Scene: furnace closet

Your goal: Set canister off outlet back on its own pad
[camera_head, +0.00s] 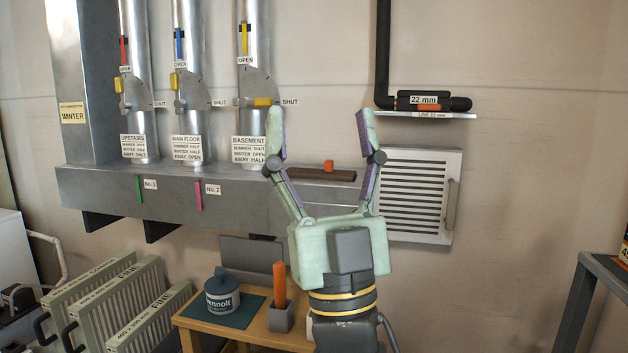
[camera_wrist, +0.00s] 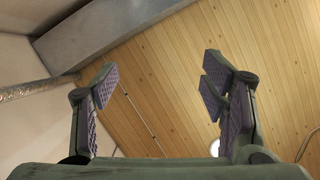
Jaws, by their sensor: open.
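A dark blue-grey canister (camera_head: 222,296) with a lid, knob and white lettering stands upright on a dark green pad (camera_head: 235,318) on the small wooden table. My gripper (camera_head: 320,118) points up in front of the wall, well above and right of the canister. Its fingers are wide apart with nothing between them. In the wrist view the open gripper (camera_wrist: 158,75) faces the wood ceiling, and no canister shows there. A brown slotted grille (camera_head: 325,173) with an orange piece lies on the grey duct behind my gripper; I cannot tell whether it is the outlet.
An orange-handled tool stands in a grey holder (camera_head: 280,316) right of the canister. Filters (camera_head: 110,305) stand left of the wooden table (camera_head: 255,332). Duct pipes with levers rise behind. A louvred wall vent (camera_head: 415,190) and a black pipe shelf (camera_head: 425,114) are at right.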

